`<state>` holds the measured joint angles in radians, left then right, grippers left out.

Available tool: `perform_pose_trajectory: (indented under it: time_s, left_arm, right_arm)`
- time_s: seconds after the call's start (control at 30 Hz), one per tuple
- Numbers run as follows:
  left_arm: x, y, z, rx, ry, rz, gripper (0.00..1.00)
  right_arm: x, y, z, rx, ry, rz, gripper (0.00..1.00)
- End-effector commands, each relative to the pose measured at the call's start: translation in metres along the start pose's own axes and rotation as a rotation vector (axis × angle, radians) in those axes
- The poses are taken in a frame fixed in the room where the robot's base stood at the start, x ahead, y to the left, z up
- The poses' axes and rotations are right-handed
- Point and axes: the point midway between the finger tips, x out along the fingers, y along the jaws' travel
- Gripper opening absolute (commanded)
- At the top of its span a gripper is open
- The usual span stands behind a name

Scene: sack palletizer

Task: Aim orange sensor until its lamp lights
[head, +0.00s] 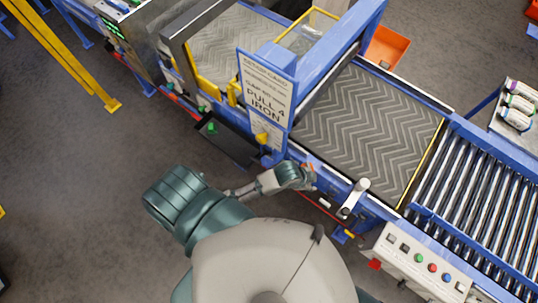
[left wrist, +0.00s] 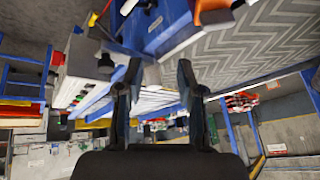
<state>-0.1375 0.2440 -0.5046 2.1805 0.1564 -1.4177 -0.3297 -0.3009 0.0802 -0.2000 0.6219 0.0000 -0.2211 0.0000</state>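A small orange part (head: 309,167), which looks like the orange sensor, shows at the conveyor's near side rail in the head view, partly hidden by my left gripper (head: 302,177). In the left wrist view an orange body (left wrist: 210,9) sits at the top edge, cut off by the frame, beside a blue rail. My left gripper (left wrist: 158,78) has its two fingers apart with nothing between them, and the orange body lies beyond and above the tips. I cannot make out a lit lamp on it. My right gripper is not in view.
A white cylinder on a bracket (head: 356,195) stands on the near rail, right of my left gripper. The chevron belt (head: 365,130) lies behind. A blue post with a sign (head: 266,100) rises close behind the hand. A button panel (head: 425,265) is at lower right.

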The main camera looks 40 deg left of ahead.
Motion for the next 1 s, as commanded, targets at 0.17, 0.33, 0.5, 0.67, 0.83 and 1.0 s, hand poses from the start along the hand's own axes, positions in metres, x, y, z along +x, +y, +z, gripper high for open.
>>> perform_pose_trajectory:
  time_s: [0.17, 0.33, 0.5, 0.67, 0.83, 1.0]
  left_arm:
    - [0.027, -0.003, 0.033, -0.122, -0.043, -0.012, 0.38]
    - [0.055, -0.003, 0.057, -0.187, -0.072, -0.02, 0.38]
    - [0.083, -0.002, 0.083, -0.243, -0.101, -0.027, 0.38]
    - [0.108, 0.0, 0.107, -0.283, -0.124, -0.034, 0.38]
    - [0.135, 0.004, 0.133, -0.32, -0.148, -0.039, 0.38]
    - [0.159, 0.01, 0.161, -0.355, -0.172, -0.044, 0.38]
  right_arm:
    - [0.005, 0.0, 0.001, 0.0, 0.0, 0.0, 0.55]
    - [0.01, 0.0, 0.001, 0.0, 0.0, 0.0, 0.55]
    - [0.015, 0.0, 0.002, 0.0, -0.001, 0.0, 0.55]
    - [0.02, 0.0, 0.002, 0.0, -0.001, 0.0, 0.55]
    - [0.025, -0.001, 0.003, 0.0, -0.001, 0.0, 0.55]
    - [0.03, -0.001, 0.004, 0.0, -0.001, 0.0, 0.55]
